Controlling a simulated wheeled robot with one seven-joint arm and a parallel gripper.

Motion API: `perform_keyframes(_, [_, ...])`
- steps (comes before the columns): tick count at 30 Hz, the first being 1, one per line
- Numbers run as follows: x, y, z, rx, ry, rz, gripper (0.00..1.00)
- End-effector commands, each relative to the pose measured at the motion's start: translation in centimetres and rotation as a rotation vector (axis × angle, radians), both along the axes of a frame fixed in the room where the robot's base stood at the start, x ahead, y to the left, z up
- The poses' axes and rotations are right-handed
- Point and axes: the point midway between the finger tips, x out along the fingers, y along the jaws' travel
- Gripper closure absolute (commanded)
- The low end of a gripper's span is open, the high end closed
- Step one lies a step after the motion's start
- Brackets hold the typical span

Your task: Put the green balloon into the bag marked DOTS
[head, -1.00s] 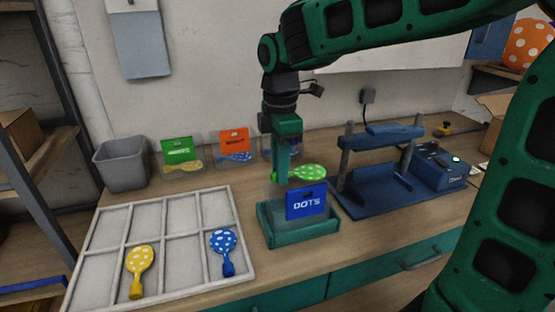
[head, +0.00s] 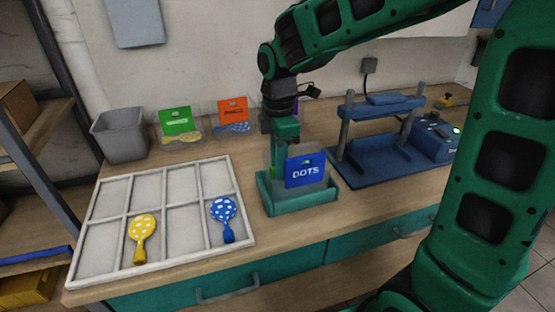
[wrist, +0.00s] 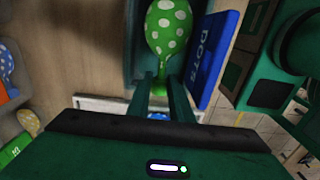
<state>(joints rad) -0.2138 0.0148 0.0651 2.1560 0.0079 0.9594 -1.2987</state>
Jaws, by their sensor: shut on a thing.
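The green balloon (wrist: 168,30) with white dots lies ahead of my gripper (wrist: 160,88) in the wrist view, its neck pinched between the two fingers. In the head view the balloon is mostly hidden; a bit of green shows at the left of the blue label. The clear bag marked DOTS (head: 306,172) stands upright in a green holder (head: 310,204). Its label (wrist: 212,55) is close to the right of the balloon in the wrist view. My gripper points down behind the label, low at the bag's mouth; how deep the balloon sits I cannot tell.
A white sectioned tray (head: 163,210) at the left holds a yellow balloon (head: 143,233) and a blue balloon (head: 223,215). Behind stand a grey bin (head: 120,137), a green-labelled bag (head: 179,122) and an orange-labelled bag (head: 233,112). A blue press (head: 380,140) stands right.

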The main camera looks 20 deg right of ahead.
Motion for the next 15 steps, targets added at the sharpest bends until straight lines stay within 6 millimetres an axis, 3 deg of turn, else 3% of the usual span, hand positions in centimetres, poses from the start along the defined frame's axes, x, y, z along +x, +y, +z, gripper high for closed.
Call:
perform_keyframes(6, [0.01,0.01,-0.01,0.0,0.0,0.0,0.93])
perform_keyframes(7, [0.01,0.01,-0.01,0.0,0.0,0.0,0.74])
perform_keyframes(9, [0.01,0.02,0.0,0.0,0.0,0.0,0.59])
perform_keyframes(15, [0.01,0.02,0.0,0.0,0.0,0.0,0.59])
